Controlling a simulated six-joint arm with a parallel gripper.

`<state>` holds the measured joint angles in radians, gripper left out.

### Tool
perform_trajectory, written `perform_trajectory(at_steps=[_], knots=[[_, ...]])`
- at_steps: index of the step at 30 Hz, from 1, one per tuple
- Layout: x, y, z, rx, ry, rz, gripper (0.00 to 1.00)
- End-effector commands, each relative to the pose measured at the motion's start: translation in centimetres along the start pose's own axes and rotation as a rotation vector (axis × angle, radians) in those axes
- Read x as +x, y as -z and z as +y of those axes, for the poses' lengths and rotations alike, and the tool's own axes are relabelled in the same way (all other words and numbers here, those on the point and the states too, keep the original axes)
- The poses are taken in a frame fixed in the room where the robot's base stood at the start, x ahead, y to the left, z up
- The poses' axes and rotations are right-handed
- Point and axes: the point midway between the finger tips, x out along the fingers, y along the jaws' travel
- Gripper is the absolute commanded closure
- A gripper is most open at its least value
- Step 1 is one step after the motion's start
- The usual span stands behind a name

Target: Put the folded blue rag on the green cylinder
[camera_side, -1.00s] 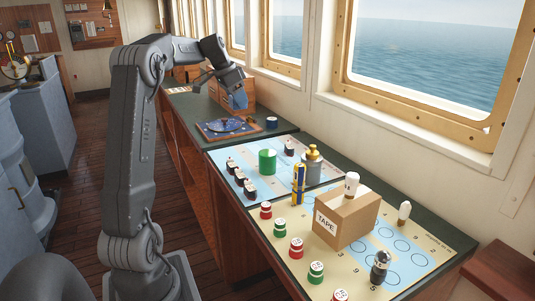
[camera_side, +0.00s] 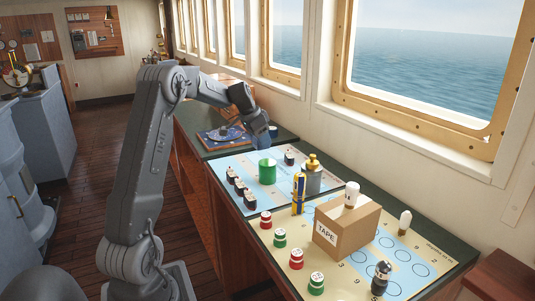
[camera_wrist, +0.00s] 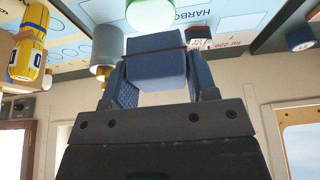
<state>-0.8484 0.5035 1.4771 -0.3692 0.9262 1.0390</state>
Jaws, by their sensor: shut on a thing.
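My gripper (camera_side: 261,143) is shut on the folded blue rag, which shows as a thick dark-blue block (camera_wrist: 158,68) between the two fingers in the wrist view. In the side view the rag is mostly hidden by the fingers. The green cylinder (camera_side: 267,172) stands upright on the light-blue chart. My gripper holds the rag above and slightly behind the cylinder, apart from it as far as I can see. The cylinder's pale green end (camera_wrist: 150,13) shows at the top of the wrist view, just beyond the rag.
A grey canister with a brass top (camera_side: 312,178) and a yellow-and-blue tube (camera_side: 299,189) stand right of the cylinder. Several dark bottles (camera_side: 239,187) stand left of it. A cardboard tape box (camera_side: 346,230) is nearer.

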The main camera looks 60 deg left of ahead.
Motion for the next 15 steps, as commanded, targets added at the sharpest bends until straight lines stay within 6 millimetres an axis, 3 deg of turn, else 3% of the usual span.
perform_trajectory(at_steps=[3, 7, 15], knots=[[1.5, 1.0, 0.6, 0.001, -0.001, -0.001, 0.71], [2.1, 1.4, 0.8, 0.0, 0.0, 0.0, 0.71], [5.0, 0.1, 0.9, -0.002, -0.003, -0.004, 0.71]])
